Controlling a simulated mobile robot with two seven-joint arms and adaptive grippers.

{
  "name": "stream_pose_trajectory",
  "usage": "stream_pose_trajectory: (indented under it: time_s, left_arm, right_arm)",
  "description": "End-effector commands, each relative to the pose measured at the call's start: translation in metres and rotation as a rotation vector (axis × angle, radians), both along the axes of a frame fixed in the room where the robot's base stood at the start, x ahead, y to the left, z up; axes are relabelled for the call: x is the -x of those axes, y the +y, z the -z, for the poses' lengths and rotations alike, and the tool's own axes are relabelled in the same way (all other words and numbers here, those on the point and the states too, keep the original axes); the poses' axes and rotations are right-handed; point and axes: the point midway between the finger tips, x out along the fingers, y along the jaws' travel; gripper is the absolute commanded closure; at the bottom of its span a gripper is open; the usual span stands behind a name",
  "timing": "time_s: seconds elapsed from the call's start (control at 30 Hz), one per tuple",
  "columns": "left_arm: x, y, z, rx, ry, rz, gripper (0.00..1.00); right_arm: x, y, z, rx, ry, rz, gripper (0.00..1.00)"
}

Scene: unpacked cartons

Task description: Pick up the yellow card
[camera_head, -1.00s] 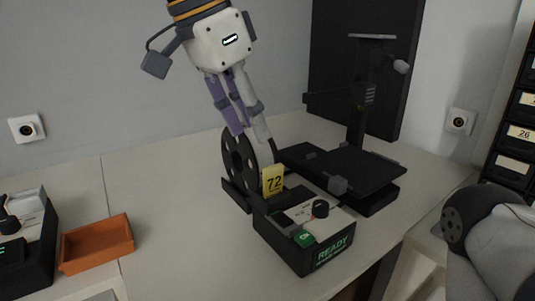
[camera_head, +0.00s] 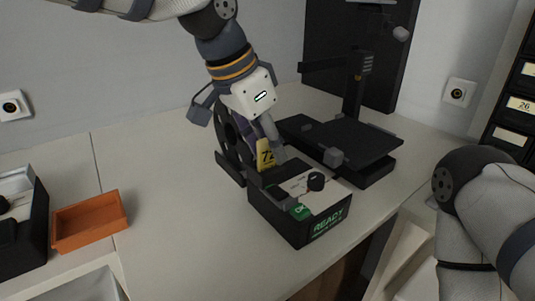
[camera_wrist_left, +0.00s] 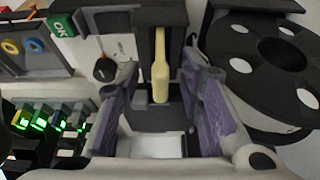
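The yellow card (camera_head: 264,157), marked 72, stands at the back corner of the black device (camera_head: 300,222) with the READY sign. My left gripper (camera_head: 270,142) reaches down from above, just behind the card in the head view. In the left wrist view the card (camera_wrist_left: 160,68) shows nearly edge-on between the two spread purple-padded fingers of the left gripper (camera_wrist_left: 160,112), with gaps on both sides. The gripper is open. The card's lower end is partly hidden in the head view. My right arm shows at the right edge; its gripper is out of view.
A black reel (camera_head: 229,133) stands close beside the left gripper; it also shows in the left wrist view (camera_wrist_left: 262,62). A black machine with a flat plate (camera_head: 358,150) stands behind to the right. An orange tray (camera_head: 90,222) lies left. The table between is clear.

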Motion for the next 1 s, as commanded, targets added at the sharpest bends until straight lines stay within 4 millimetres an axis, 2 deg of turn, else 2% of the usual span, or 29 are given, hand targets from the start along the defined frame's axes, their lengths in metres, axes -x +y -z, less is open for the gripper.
stream_pose_trajectory:
  time_s: [0.07,0.2,0.53,0.67,0.8,1.0]
  left_arm:
    - [0.0,0.0,0.0,0.0,0.0,0.0,0.68]
    - [0.0,0.0,0.0,0.0,0.0,0.0,1.0]
    - [0.0,0.0,-0.001,0.0,0.0,0.0,1.0]
    - [-0.001,0.0,-0.008,0.0,-0.002,-0.001,1.0]
    - [-0.001,0.0,-0.033,0.002,-0.003,0.001,1.0]
    - [0.047,-0.005,-0.091,-0.001,-0.008,0.001,1.0]
  right_arm:
    - [0.0,0.0,0.0,0.0,0.0,0.0,0.6]
    - [0.0,0.0,0.0,0.0,0.0,0.0,0.6]
    - [0.0,0.0,0.0,0.0,0.001,0.0,0.6]
    - [0.001,0.0,0.001,0.0,0.004,0.0,0.6]
    - [0.003,0.0,0.003,0.0,0.013,0.0,0.6]
    - [0.001,0.0,0.001,0.0,0.003,0.0,0.6]
